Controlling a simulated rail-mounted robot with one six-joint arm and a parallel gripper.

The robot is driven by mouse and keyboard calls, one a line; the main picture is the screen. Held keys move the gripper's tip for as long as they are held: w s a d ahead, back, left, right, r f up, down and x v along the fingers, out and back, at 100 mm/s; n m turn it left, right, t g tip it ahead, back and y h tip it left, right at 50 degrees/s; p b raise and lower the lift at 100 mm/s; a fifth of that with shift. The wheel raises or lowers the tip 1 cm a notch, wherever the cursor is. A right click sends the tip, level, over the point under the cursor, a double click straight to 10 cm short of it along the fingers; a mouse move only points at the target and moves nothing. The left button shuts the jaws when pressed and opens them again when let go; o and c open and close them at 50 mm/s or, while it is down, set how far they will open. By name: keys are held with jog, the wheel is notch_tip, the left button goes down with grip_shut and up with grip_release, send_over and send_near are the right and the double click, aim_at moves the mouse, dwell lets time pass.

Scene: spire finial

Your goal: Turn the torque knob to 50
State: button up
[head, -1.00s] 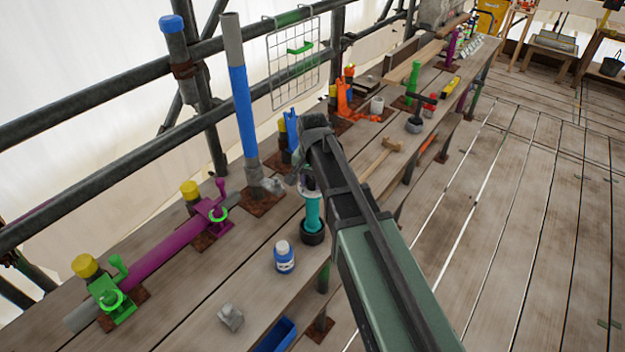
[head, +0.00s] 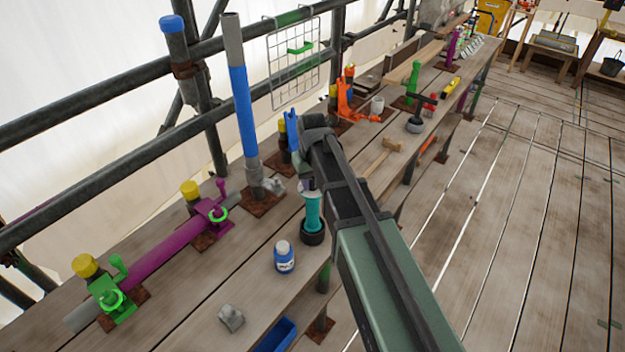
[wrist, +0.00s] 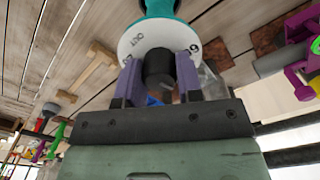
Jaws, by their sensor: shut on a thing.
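The torque tool has a teal body (head: 313,212) and stands upright in a black base (head: 312,234) on the bench. The dark round torque knob (wrist: 158,66) sits at the dial's centre. My gripper (wrist: 160,82) is shut on the knob, with one purple finger on each side. In the head view my gripper (head: 308,182) is at the top of the tool, and my arm hides much of it. I cannot read the knob's setting.
A blue and white bottle (head: 285,257) stands in front of the tool. A tall blue and grey pipe (head: 240,100) rises behind it to the left. The purple pipe (head: 160,245) lies at left.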

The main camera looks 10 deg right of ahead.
aim_at(312, 179)
jog(key=shift+n, duration=0.6)
jog(key=o, duration=0.9)
notch_tip(312, 179, up, 11)
jog(key=p, duration=1)
jog(key=shift+f+p, duration=0.1)
jog(key=shift+p, duration=0.3)
